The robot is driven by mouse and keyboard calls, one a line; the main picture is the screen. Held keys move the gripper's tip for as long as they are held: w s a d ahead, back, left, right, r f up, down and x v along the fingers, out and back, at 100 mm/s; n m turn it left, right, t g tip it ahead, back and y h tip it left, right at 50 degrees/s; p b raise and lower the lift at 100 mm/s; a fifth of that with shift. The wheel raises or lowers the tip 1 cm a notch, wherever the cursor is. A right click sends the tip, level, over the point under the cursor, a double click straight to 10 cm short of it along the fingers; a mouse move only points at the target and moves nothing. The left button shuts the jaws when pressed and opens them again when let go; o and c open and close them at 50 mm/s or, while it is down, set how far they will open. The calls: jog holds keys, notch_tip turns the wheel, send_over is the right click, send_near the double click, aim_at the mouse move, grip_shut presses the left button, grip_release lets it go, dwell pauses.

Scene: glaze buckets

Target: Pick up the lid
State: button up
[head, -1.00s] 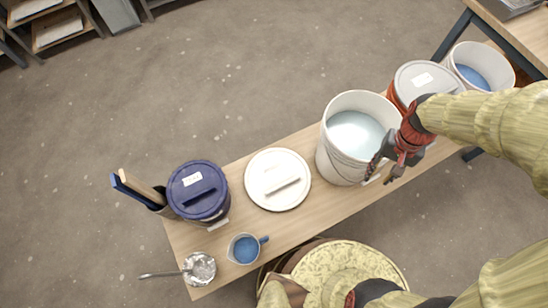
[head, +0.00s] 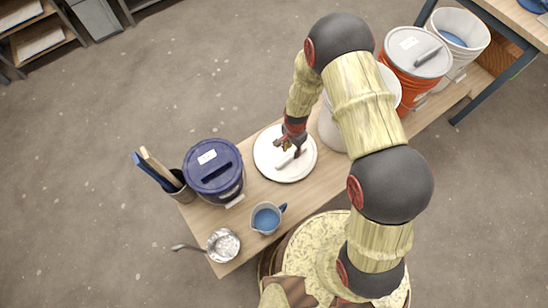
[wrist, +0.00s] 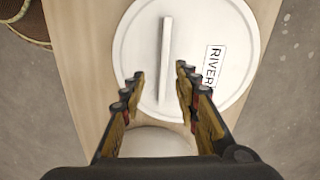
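The white lid (head: 269,157) lies flat on the wooden bench, between the blue-lidded bucket and the white bucket. In the wrist view the lid (wrist: 141,45) shows a straight raised bar handle (wrist: 165,58) and a label reading "RIVER". My gripper (head: 290,151) is over the lid in the head view. In the wrist view my gripper (wrist: 157,84) is open, with one finger on each side of the handle's near end. Nothing is held. The exact height of the fingertips above the lid cannot be told.
A dark blue lidded bucket (head: 214,178) stands left of the lid, with a jug of blue liquid (head: 266,218) in front. A white bucket (head: 331,133), partly hidden by my arm, stands right. An orange bucket (head: 412,75) is farther right.

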aim_at(291, 157)
jog(key=shift+w+f+m, duration=0.1)
jog(key=shift+w+m, duration=0.2)
jog(key=shift+m, duration=0.3)
jog(key=shift+w+d+f+b, duration=0.15)
jog(key=shift+f+b, duration=0.8)
jog(key=shift+f, duration=0.95)
jog(key=shift+w+f+b, duration=0.1)
jog(key=shift+f+b, duration=0.8)
jog(key=shift+f, duration=1)
jog(key=shift+f, duration=0.25)
jog(key=c, duration=0.3)
jog(key=c, duration=0.4)
grip_shut()
